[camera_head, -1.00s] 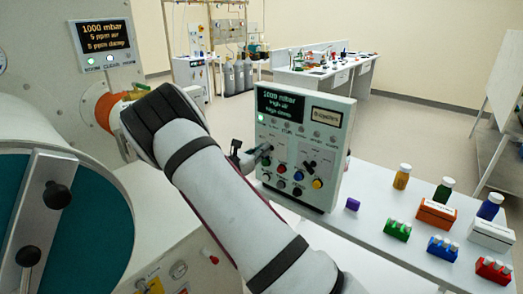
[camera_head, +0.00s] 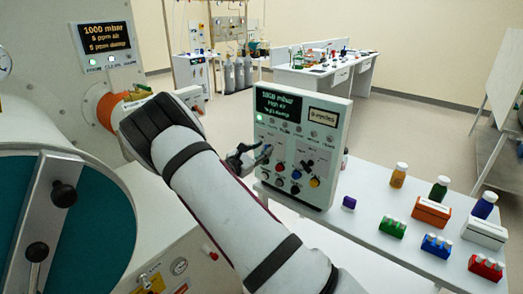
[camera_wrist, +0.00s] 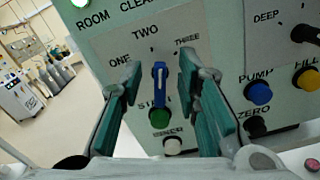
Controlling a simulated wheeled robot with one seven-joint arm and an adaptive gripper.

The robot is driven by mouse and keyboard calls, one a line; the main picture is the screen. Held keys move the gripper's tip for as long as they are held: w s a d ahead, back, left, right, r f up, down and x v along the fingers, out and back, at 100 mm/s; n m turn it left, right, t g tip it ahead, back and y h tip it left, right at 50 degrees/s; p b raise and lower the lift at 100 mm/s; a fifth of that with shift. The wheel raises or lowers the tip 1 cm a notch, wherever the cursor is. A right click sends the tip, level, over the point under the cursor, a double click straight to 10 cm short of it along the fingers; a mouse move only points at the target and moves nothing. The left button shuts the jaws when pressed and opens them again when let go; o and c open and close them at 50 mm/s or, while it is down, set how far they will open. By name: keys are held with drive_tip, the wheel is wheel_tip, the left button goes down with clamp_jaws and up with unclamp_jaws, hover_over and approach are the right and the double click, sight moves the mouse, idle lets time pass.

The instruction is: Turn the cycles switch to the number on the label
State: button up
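The cycles switch is a blue knob (camera_wrist: 159,84) on the pale green control panel (camera_wrist: 225,55), under the words ONE, TWO and THREE. Its bar stands nearly upright and points about at TWO. My gripper (camera_wrist: 158,80) is open, with one teal-padded finger on each side of the knob and a gap on both sides. In the head view my gripper (camera_head: 254,155) is at the panel's left part, largely hiding the knob. The label (camera_head: 325,117) is at the panel's upper right; its text ends in "cycles", but I cannot read the number surely.
Below the knob are a green START button (camera_wrist: 159,117) and a white button (camera_wrist: 172,145). To the right are a blue PUMP button (camera_wrist: 258,92), a yellow FILL button (camera_wrist: 307,77) and a black knob (camera_wrist: 304,33). Bottles and vial racks stand on the white bench (camera_head: 350,229).

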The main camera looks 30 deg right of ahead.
drive_tip(key=v, duration=1.2)
drive_tip(key=shift+r, duration=0.1)
